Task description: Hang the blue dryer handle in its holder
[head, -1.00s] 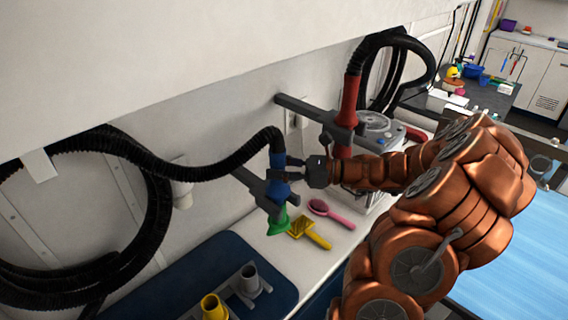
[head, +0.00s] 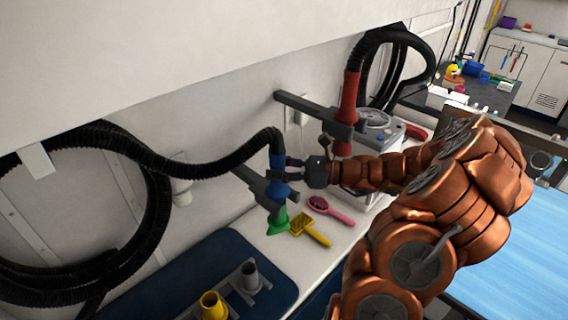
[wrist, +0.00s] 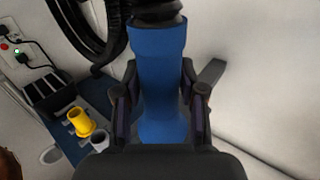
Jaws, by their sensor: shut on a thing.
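The blue dryer handle (head: 278,162) stands about upright, with a black hose (head: 225,162) running from its top. My gripper (head: 284,168) is shut around its middle. In the wrist view the blue handle (wrist: 160,75) fills the space between my two fingers (wrist: 160,100). The grey holder (head: 252,180) reaches out from the wall, and its end is at the handle's lower part. A grey bar, likely this holder (wrist: 212,74), shows behind the right finger. Whether the handle is seated in the holder or just in front of it, I cannot tell.
A red dryer handle (head: 348,98) hangs in another grey holder (head: 310,108) to the right. Below are a green nozzle (head: 279,222), a yellow brush (head: 308,229) and a pink brush (head: 328,209). A yellow nozzle (head: 212,305) and a grey nozzle (head: 250,277) stand on a blue mat.

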